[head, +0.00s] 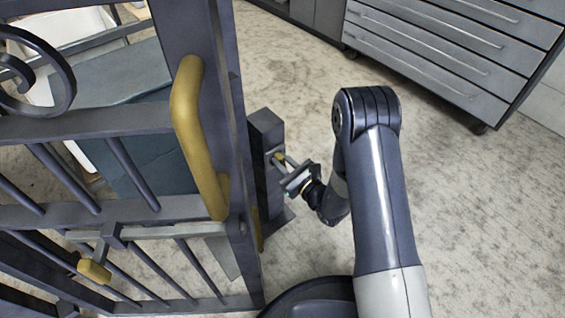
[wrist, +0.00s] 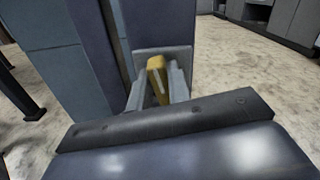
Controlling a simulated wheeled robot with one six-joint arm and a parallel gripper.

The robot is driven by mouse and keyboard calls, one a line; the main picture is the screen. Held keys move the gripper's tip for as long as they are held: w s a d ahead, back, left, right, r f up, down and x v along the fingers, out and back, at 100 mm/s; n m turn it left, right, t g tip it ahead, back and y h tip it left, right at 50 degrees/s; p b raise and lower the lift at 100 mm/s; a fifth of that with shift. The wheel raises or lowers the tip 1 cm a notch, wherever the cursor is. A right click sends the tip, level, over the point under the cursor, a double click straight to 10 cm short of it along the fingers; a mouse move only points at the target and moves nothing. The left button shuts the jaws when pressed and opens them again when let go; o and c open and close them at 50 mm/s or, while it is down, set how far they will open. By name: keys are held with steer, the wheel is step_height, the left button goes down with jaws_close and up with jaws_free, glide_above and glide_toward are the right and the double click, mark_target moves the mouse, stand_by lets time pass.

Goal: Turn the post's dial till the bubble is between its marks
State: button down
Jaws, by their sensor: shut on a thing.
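The dark grey post (head: 265,130) stands upright just right of the gate's edge in the head view. The post's dial shows as a small brass piece (head: 278,157) on its right-hand face. In the wrist view the brass dial (wrist: 157,76) sits between the two grey fingers, close to the post (wrist: 160,28). My gripper (head: 286,169) is shut on the dial; it also shows in the wrist view (wrist: 158,88). The bubble and its marks are not visible in either view.
The dark metal gate (head: 165,208) fills the left, with a large brass handle (head: 190,130) and a brass-knobbed latch bar (head: 95,270). A grey drawer cabinet (head: 450,50) stands at the top right. Speckled floor (head: 480,210) is clear on the right.

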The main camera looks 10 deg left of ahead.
steer(key=c, duration=1.3)
jaws_free()
steer(key=p+v, duration=0.2)
steer(key=v, duration=0.8)
steer(key=shift+s+d+p, duration=0.25)
steer(key=shift+d+p, duration=0.1)
steer(key=shift+p, duration=0.05)
steer(key=shift+a, duration=0.1)
steer(key=b+x, duration=0.3)
steer(key=x, duration=0.8)
steer(key=shift+s+n+p, duration=0.2)
steer(key=shift+n+p, duration=0.1)
steer(key=shift+n, duration=0.5)
